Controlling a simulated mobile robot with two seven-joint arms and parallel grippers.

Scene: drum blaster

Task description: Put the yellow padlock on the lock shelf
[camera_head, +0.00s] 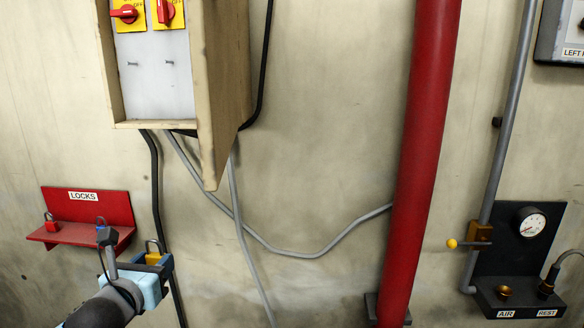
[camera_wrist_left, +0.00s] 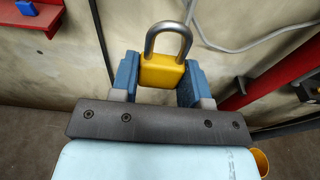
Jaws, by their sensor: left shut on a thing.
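The yellow padlock (camera_head: 153,258) is held upright, shackle up, between the blue fingers of my left gripper (camera_head: 160,266), just right of and a little below the lock shelf. In the left wrist view the padlock (camera_wrist_left: 161,70) sits between both fingertips of my left gripper (camera_wrist_left: 158,82). The red lock shelf (camera_head: 70,236) is on the wall at left, labelled LOCKS. A red padlock (camera_head: 52,224) stands at its left end and a blue padlock (camera_head: 101,223) near its right end, partly hidden by my arm. My right gripper is not in view.
The shelf's middle, between the two padlocks, looks clear. An open panel box (camera_head: 225,80) with red switches juts out above. Black and grey cables run down the wall beside the held padlock. A red pipe (camera_head: 420,150) and an air gauge panel (camera_head: 520,250) are to the right.

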